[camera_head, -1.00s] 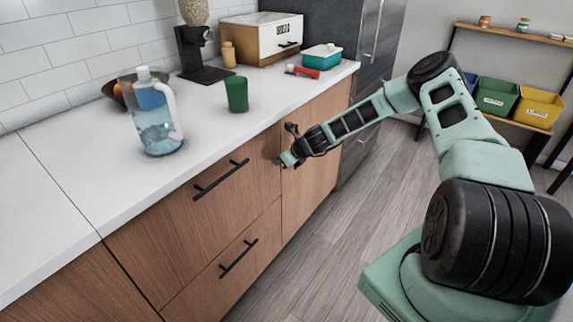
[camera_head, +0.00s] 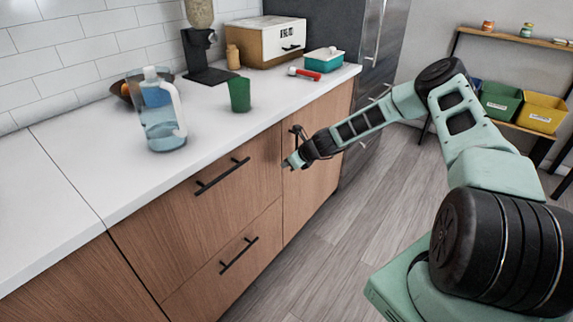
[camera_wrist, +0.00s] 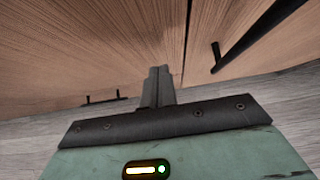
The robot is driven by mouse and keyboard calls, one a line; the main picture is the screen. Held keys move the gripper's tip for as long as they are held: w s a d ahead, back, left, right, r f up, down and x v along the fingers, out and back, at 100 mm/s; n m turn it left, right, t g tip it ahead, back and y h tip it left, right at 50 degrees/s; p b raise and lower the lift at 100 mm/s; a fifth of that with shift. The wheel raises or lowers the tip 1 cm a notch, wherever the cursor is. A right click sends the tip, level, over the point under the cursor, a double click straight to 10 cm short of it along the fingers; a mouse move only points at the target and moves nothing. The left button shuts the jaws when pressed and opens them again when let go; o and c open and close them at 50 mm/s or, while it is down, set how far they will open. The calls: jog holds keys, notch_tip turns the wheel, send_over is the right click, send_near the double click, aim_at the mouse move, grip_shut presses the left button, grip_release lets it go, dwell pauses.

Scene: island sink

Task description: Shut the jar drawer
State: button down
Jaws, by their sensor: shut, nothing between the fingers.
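The upper drawer (camera_head: 190,205) has a wooden front and a black bar handle (camera_head: 222,177). A lower drawer (camera_head: 215,285) with its own black handle (camera_head: 238,256) is below it. Both fronts look flush with the cabinet; a small gap would be hard to see. Nothing marks which one is the jar drawer, and no jar shows inside a drawer. My gripper (camera_head: 287,163) is shut and empty near the upper drawer's right edge, by the seam with the neighbouring door. In the wrist view, its closed fingers (camera_wrist: 158,86) point at the wood; contact cannot be told.
The white counter (camera_head: 60,195) holds a water pitcher (camera_head: 163,125), a green cup (camera_head: 239,95), a coffee grinder (camera_head: 197,50) and a bread box (camera_head: 265,42). A tall wooden door (camera_head: 315,180) is right of the drawers. The floor (camera_head: 345,240) in front is clear.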

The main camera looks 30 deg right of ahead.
jog(key=v, duration=1)
jog(key=shift+s+d, duration=0.25)
jog(key=shift+s, duration=0.25)
jog(key=s+a+r+n+g+y, duration=0.1)
jog(key=s+a+r+n+g, duration=0.1)
jog(key=s+a+r+n, duration=0.5)
jog(key=a+n+g+p, duration=0.1)
jog(key=a+n+g, duration=0.1)
jog(key=a+n, duration=0.65)
jog(key=s+a+r+n+g+y, duration=0.15)
jog(key=s+a+r+n, duration=0.25)
jog(key=a, duration=0.8)
jog(key=s+a+r+n+g+h, duration=0.1)
jog(key=s+r+n, duration=0.3)
jog(key=s, duration=0.5)
jog(key=s+a+r+n+g+h+p, duration=0.1)
jog(key=s+a+r+n+h, duration=0.1)
jog(key=s+n, duration=0.7)
jog(key=s+a+r+n+g+h+p, duration=0.1)
jog(key=s+a+r+n+h, duration=0.1)
jog(key=s+r+n, duration=0.4)
jog(key=s+a+n, duration=0.1)
jog(key=s, duration=0.1)
jog(key=shift+s, duration=0.4)
